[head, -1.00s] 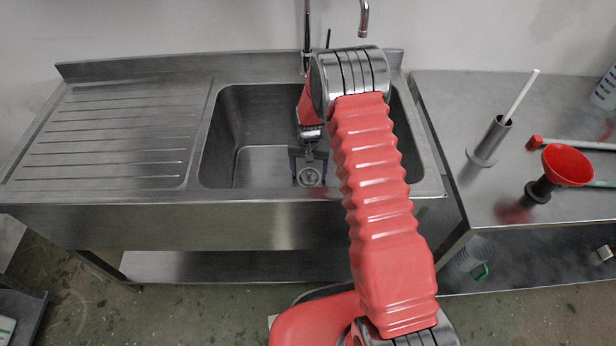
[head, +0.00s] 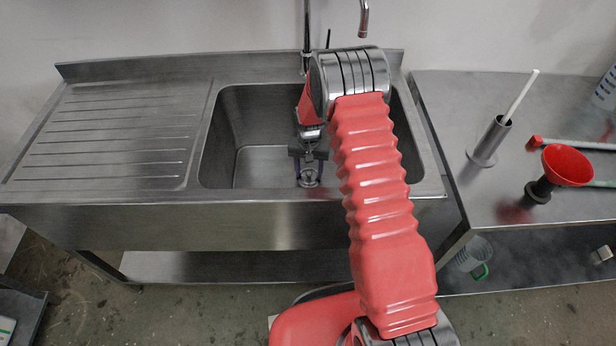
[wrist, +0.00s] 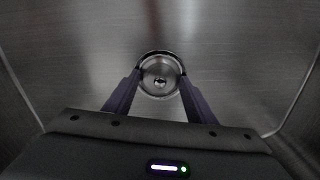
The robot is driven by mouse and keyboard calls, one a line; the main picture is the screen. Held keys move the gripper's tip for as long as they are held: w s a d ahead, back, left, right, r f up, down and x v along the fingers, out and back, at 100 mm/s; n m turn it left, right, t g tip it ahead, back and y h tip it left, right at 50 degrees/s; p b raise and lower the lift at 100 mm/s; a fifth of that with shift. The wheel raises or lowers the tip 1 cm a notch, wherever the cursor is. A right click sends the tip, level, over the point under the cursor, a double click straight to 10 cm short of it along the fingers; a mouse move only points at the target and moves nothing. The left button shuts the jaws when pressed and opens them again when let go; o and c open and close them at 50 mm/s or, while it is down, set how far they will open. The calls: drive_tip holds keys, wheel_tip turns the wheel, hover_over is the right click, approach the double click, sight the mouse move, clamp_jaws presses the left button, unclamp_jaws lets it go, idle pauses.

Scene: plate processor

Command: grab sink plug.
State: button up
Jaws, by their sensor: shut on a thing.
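The sink plug (wrist: 160,72) is a round metal disc with a small knob in its middle, in the drain at the bottom of the sink basin. It also shows small in the head view (head: 309,179). My gripper (wrist: 159,82) reaches down into the basin, and its two dark fingers are closed in on the plug from both sides. Its fingers also show in the head view (head: 309,168). The exact contact at the fingertips is too small to make out. Whether the plug is lifted off the drain cannot be told.
The steel sink (head: 250,172) has walls close around my arm. A tap (head: 307,25) stands behind it. A ribbed drainboard (head: 110,135) is empty at left.

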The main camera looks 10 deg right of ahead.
sight(309, 173)
wheel_tip(309, 173, up, 10)
idle(0.7)
idle(0.5)
